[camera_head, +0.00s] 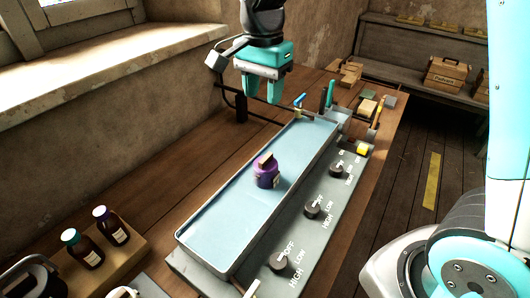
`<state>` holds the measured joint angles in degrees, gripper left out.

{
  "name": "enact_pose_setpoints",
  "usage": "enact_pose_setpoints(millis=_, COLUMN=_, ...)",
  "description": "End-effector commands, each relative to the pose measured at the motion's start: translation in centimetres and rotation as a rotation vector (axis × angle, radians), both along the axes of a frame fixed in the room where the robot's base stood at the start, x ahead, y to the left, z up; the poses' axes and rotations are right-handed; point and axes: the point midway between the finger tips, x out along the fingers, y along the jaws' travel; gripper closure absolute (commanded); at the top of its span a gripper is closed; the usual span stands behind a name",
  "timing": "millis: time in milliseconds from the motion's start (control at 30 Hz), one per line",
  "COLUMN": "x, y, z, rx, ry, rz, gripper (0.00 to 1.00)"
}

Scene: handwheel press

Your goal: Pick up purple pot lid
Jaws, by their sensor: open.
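A small purple pot (267,177) stands on the pale blue surface of a long shallow metal tray (232,200), near its middle. Its purple pot lid (266,160) is on top, with a brownish block-shaped handle. My gripper (262,98) hangs above the far end of the tray, fingers pointing down and apart. It is open and empty, higher than the pot and well behind it. Nothing hides the pot or its lid.
Dark knobs marked OFF, LOW and HIGH, one of them a knob (313,209), line the tray's right side. Two brown bottles (89,250) stand in a wooden holder at front left. Small tools and blocks (367,107) lie at the bench's far end. A stone sill (110,70) borders the left.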

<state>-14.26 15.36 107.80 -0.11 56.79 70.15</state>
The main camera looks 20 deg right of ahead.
Motion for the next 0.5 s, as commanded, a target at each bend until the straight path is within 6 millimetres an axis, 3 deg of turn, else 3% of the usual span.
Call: enact_pose_setpoints(millis=500, x=-0.1, y=0.1, z=-10.3, rx=-0.003, ry=0.006, rz=-0.009, gripper=0.55)
